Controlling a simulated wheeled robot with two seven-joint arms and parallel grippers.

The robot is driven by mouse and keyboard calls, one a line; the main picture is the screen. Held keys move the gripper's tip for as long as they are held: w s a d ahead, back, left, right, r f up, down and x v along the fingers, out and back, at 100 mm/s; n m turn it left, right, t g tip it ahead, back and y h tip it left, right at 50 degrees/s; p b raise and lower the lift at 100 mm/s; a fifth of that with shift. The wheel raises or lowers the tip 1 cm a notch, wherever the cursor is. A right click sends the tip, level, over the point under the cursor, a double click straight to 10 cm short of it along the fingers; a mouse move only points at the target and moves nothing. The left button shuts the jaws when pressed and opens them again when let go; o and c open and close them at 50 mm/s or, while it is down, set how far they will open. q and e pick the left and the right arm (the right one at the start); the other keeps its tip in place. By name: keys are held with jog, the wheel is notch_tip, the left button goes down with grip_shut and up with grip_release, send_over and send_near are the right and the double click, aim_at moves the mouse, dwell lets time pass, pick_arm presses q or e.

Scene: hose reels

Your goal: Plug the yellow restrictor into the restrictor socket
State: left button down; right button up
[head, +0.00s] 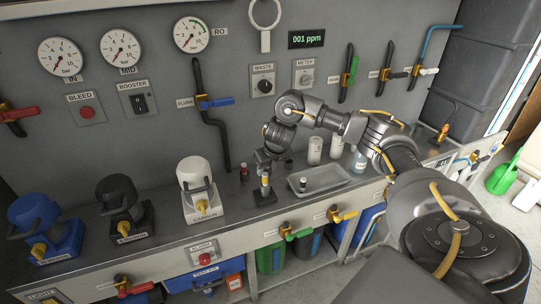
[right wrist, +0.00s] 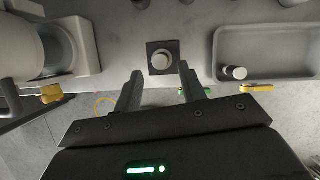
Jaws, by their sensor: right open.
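The yellow restrictor (head: 265,182) stands upright on a small black square base (head: 264,197) on the counter. In the right wrist view its round pale top (right wrist: 162,59) shows from above on the dark base (right wrist: 151,45). My right gripper (head: 265,168) is just above it. In the wrist view the gripper (right wrist: 160,70) is open, with one finger at each side of the restrictor and nothing held. No socket is clearly labelled as the restrictor socket. My left gripper is out of view.
A small dark red bottle (head: 244,173) stands behind left, the white carbon unit (head: 196,186) further left. White canisters (head: 315,150) stand behind the tray.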

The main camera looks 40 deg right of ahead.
jog(key=p+v, duration=0.1)
jog(key=v, duration=0.5)
jog(key=shift+p, duration=0.4)
jog(key=shift+r, duration=0.1)
